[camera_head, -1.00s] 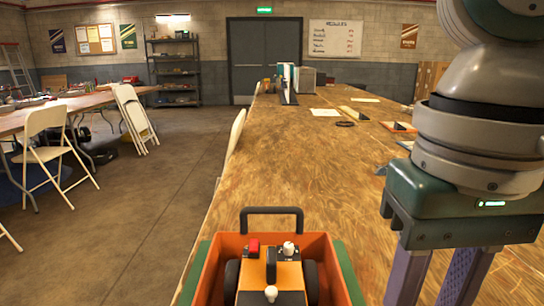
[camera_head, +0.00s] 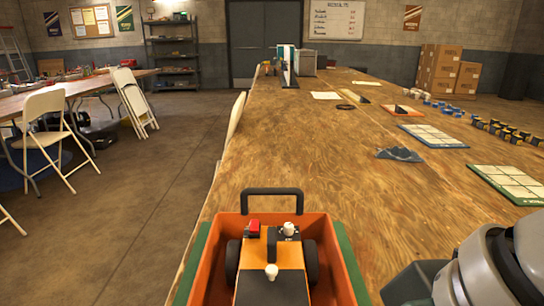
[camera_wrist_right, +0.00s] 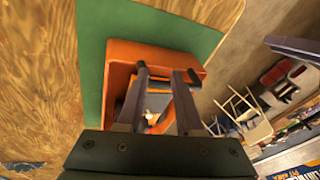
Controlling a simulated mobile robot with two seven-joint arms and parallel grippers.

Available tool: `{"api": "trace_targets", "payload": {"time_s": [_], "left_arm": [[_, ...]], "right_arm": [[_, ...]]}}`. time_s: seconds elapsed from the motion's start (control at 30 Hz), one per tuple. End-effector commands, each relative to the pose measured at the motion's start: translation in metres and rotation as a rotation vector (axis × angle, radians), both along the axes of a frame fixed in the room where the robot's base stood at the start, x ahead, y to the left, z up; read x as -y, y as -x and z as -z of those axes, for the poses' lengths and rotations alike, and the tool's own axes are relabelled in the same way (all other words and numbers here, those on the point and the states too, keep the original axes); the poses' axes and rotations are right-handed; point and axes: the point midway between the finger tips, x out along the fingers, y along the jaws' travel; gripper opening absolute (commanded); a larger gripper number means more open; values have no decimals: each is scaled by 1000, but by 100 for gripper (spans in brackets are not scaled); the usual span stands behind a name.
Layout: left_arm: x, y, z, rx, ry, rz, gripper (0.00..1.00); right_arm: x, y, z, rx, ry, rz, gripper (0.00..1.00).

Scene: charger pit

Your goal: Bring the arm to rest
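My right arm (camera_head: 490,272) shows at the lower right corner of the head view, low beside the orange crate. Its fingers are out of that picture. Beyond the fingers lies the orange crate (camera_wrist_right: 120,75) on a green mat (camera_wrist_right: 92,60); I cannot judge the distance. My left gripper is not in view.
The orange crate (camera_head: 207,270) holds an orange and black wheeled machine (camera_head: 291,276) with a black handle behind it. The wooden table (camera_head: 300,150) is largely bare in the middle.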

Motion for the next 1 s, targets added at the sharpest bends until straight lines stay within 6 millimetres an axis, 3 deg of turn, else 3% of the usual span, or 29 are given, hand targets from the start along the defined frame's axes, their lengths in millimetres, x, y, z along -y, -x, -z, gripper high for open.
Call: {"api": "trace_targets", "payload": {"time_s": [0.17, 0.53, 0.57, 0.6, 0.87, 1.0], "left_arm": [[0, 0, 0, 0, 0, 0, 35], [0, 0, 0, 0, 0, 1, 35], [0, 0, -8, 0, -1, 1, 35], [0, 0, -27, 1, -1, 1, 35], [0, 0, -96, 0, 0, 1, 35], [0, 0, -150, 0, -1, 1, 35]], "right_arm": [[29, 25, 22, 81, 18, 52, 35], [124, 84, 46, 115, 294, 112, 35], [129, 87, 39, 115, 312, 111, 35], [127, 83, 19, 121, 306, 108, 35], [126, 82, -50, 120, 302, 108, 35], [125, 82, -104, 120, 301, 108, 35]]}}
